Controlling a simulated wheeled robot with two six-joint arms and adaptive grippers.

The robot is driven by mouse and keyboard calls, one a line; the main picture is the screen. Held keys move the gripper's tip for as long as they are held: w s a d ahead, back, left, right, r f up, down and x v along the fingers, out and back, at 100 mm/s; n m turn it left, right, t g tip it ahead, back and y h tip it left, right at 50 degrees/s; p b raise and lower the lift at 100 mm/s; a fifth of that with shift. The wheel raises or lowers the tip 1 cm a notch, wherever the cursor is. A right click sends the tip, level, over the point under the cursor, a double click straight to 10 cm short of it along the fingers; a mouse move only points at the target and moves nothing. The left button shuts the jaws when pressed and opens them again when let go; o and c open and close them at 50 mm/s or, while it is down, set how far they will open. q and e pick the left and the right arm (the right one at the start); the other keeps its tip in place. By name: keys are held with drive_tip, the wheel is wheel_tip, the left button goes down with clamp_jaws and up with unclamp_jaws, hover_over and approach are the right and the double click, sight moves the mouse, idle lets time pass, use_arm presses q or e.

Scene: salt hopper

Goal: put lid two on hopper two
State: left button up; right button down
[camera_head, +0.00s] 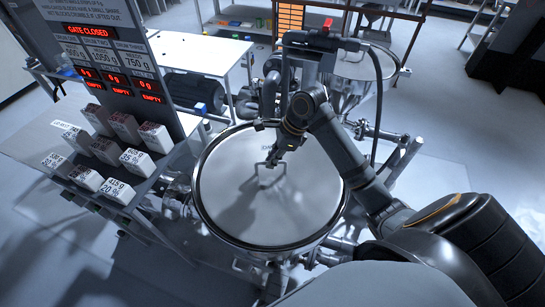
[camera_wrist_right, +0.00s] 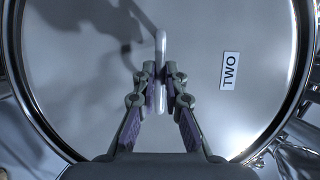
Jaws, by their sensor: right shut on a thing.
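Lid two (camera_head: 305,200) is a large, flat, round grey metal disc with a bar handle (camera_wrist_right: 161,42) in its middle. A white label (camera_wrist_right: 230,71) on it reads TWO in the right wrist view. My right gripper (camera_head: 272,162) is shut on the handle, with one finger on each side of the bar in the wrist view (camera_wrist_right: 161,88). The lid lies over the round opening of a metal hopper (camera_head: 197,190), inside a bright ring-shaped rim. I cannot tell whether the lid rests on the rim or hangs just above it. My left gripper is not in view.
A dark panel (camera_head: 108,50) with red displays stands at the left, above a shelf of several labelled blocks (camera_head: 101,150). Another steel hopper (camera_head: 350,95) with pipes stands behind on the right. A white table (camera_head: 200,65) is at the back left.

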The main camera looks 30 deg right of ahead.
drive_tip(key=c, duration=1.4)
unclamp_jaws()
drive_tip(key=shift+o, duration=0.3)
drive_tip(key=v, duration=1.2)
